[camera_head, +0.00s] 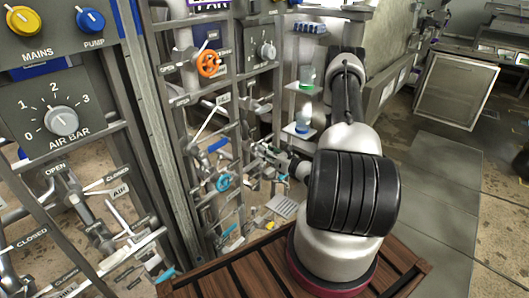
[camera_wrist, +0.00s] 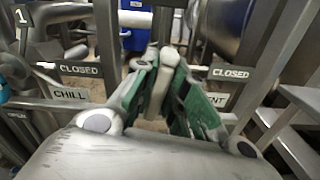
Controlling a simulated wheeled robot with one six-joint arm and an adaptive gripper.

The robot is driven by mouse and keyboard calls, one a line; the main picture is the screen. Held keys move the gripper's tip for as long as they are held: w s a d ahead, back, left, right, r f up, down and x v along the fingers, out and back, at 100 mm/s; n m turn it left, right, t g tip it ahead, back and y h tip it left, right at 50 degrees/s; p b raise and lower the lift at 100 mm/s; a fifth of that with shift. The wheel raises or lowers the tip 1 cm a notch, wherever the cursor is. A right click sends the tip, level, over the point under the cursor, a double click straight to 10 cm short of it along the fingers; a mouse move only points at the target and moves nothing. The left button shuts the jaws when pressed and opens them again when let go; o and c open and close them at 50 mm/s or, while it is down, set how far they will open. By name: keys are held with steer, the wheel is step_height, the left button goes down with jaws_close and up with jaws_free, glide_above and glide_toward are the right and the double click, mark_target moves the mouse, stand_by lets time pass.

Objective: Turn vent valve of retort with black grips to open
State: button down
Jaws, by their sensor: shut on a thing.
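My gripper (camera_wrist: 165,105) has green finger pads that are closed around a pale lever handle (camera_wrist: 160,85) in the wrist view. A label ending in "NT" (camera_wrist: 214,99), partly hidden by the right finger, and a "CLOSED" plate (camera_wrist: 230,74) sit just right of the jaws. The held lever looks like the vent valve's handle; its pivot is hidden. In the head view my gripper (camera_head: 272,156) is small, reaching left into the pipe frame, and the lever cannot be made out there. I cannot tell which retort has black grips.
A "CHILL" label (camera_wrist: 70,94) with its own "CLOSED" plate (camera_wrist: 80,69) lies left of the jaws. In the head view, an orange handwheel (camera_head: 209,64) and a blue handwheel (camera_head: 222,182) stand on the pipe frame. Open floor (camera_head: 440,190) lies to the right.

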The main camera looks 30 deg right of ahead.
steer(key=shift+n, duration=1.1)
steer(key=c, duration=1.4)
jaws_free()
steer(key=shift+c, duration=0.2)
steer(key=shift+s, duration=0.1)
steer(key=v, duration=1.2)
